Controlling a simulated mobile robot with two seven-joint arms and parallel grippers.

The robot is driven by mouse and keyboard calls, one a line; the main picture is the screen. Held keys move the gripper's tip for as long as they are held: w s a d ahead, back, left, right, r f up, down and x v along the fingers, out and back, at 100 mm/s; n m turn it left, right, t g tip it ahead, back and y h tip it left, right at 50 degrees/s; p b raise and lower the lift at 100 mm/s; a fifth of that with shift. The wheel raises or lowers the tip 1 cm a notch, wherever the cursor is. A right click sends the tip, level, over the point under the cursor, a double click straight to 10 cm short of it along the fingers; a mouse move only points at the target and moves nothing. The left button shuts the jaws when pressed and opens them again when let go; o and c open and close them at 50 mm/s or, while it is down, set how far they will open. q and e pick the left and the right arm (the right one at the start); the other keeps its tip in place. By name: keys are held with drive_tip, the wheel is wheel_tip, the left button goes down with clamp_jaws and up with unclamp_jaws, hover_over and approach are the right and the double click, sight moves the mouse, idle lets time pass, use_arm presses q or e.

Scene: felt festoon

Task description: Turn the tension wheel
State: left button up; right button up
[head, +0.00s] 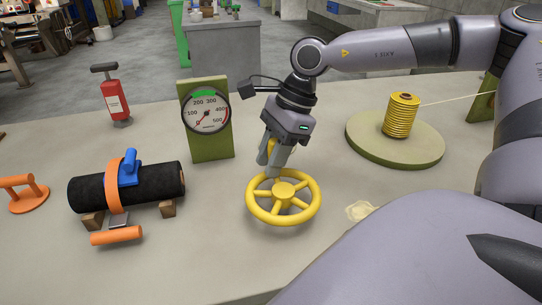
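The yellow spoked tension wheel (284,189) lies flat, raised a little above the grey table, near the middle of the head view. My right gripper (272,172) points down at the wheel's far left rim. Its fingers overlap the rim in the picture, and the hand hides part of the far side. I cannot tell whether the fingers are closed on the rim. A round gauge (206,108) on a green board stands behind and left of the wheel; its needle rests at the low end, away from the green band. My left gripper is not in view.
A black felt roll (151,184) with an orange strap and blue clamp rests on wooden blocks at left. An orange handle (24,193) and a small red extinguisher (115,98) are also there. A yellow spool (402,115) stands on a green disc (372,150) at right.

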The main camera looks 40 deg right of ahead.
clamp_jaws()
drive_tip(key=shift+d, duration=0.1)
